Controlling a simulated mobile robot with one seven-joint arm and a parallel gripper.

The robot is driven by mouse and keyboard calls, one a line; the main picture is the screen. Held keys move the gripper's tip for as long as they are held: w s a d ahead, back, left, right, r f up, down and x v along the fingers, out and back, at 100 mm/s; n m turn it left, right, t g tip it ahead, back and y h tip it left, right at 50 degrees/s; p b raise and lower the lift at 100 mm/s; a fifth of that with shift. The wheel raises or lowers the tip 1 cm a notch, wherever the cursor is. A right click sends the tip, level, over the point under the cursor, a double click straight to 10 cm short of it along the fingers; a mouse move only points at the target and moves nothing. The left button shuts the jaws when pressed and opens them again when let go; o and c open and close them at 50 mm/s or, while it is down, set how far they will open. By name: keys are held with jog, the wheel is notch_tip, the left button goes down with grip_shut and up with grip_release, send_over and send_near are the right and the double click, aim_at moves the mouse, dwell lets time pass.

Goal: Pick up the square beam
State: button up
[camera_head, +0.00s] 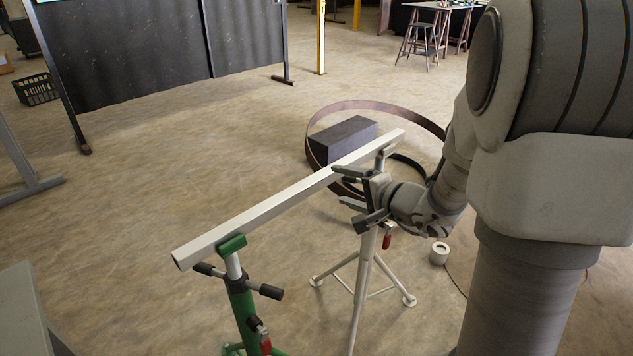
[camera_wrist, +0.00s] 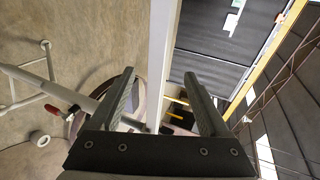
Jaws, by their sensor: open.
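The square beam (camera_head: 275,207) is long, straight and pale grey-white. It lies level across a green stand (camera_head: 232,246) near its left end and a white stand (camera_head: 364,275) near its right end. My gripper (camera_head: 346,188) is open and empty, just below and in front of the beam's right part in the head view. In the wrist view the beam (camera_wrist: 158,50) runs upright in the picture through the gap between the fingers of my gripper (camera_wrist: 159,84). I cannot tell whether it is within their reach. Its lower part there is hidden behind the gripper body.
A dark block (camera_head: 343,138) sits inside a large rusty steel ring (camera_head: 325,110) on the floor behind the beam. A small white roll (camera_head: 439,252) lies right of the white stand. Dark screens (camera_head: 150,50) stand at the back.

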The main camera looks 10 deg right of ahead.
aim_at(322, 182)
jog(key=x, duration=0.3)
jog(key=b+x, duration=0.1)
jog(key=x, duration=0.3)
jog(key=shift+w+a+f, duration=0.1)
jog(key=shift+a+f, duration=0.05)
jog(key=shift+a, duration=0.2)
grip_shut()
